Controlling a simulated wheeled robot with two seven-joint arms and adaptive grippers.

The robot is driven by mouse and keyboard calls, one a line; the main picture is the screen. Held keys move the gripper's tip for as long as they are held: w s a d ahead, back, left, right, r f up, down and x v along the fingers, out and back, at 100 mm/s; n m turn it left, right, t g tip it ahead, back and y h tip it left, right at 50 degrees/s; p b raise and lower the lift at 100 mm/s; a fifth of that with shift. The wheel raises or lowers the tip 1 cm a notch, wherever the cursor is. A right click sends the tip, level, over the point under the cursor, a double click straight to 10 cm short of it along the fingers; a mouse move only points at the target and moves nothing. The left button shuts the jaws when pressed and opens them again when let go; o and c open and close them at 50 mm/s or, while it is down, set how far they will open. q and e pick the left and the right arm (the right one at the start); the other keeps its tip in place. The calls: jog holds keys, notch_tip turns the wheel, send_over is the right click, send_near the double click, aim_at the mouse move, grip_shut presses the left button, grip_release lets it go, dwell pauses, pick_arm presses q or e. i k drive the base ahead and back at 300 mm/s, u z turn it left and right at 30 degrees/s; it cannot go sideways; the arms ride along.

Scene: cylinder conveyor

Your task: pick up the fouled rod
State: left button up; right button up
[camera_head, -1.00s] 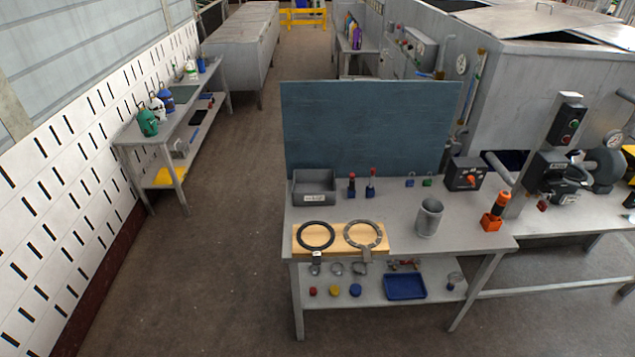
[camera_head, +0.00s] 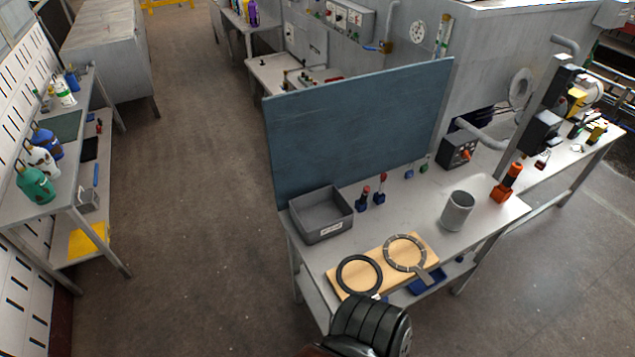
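I cannot make out which thing is the fouled rod. Two small upright pieces with dark and red tops, a left one (camera_head: 364,200) and a right one (camera_head: 380,189), stand side by side on the workbench (camera_head: 412,212), right of a grey bin (camera_head: 322,216). An open grey cylinder (camera_head: 457,212) stands further right. An orange holder with a dark-topped upright piece (camera_head: 506,184) is at the bench's right end. A black ribbed part, seemingly of my own arm, shows at the bottom centre. Neither gripper's fingers are in view.
A wooden board (camera_head: 421,262) with a black ring (camera_head: 359,274) and a grey ring (camera_head: 404,253) lies at the front. A blue panel (camera_head: 355,130) stands behind the bench. A control box (camera_head: 459,150) is at the back right. Floor (camera_head: 190,200) is clear on the left.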

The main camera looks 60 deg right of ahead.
aim_at(364, 194)
jog(key=i, duration=1.2)
jog(key=z, duration=2.1)
